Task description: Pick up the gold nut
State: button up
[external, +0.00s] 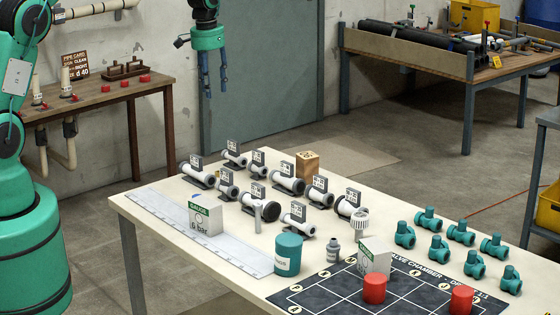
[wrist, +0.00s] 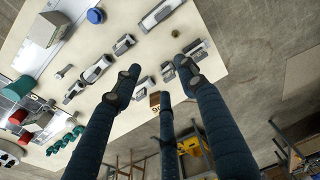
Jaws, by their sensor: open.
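Several white pipe fittings with grey label stands, such as one fitting (external: 287,182), lie in rows on the table. A small tan block with dark marks (external: 307,166) stands at the table's far right edge.
A green-and-white box (external: 206,218), a teal can (external: 288,254) and a grey bottle (external: 333,249) stand on the table. Red cylinders (external: 375,288) sit on a dark mat (external: 340,283). Several teal valves (external: 405,235) stand at right. A wooden side bench (external: 110,100) is at the left.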

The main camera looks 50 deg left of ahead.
jog(key=w+a+f, duration=0.2)
jog(key=w+f, duration=0.1)
jog(key=f, duration=0.4)
jog(key=w+a+f+g, duration=0.1)
jog(key=w+a+f, duration=0.1)
jog(key=f, duration=0.6)
jog(key=shift+w+a+f+p, duration=0.3)
jog(key=shift+w+a+p, duration=0.1)
jog(key=shift+a, duration=0.2)
jog(key=shift+f+b, duration=0.3)
jog(key=shift+f, duration=4)
jog(key=shift+f, duration=0.1)
jog(key=shift+s+f, duration=0.1)
jog(key=shift+f, duration=2.4)
grip_shut()
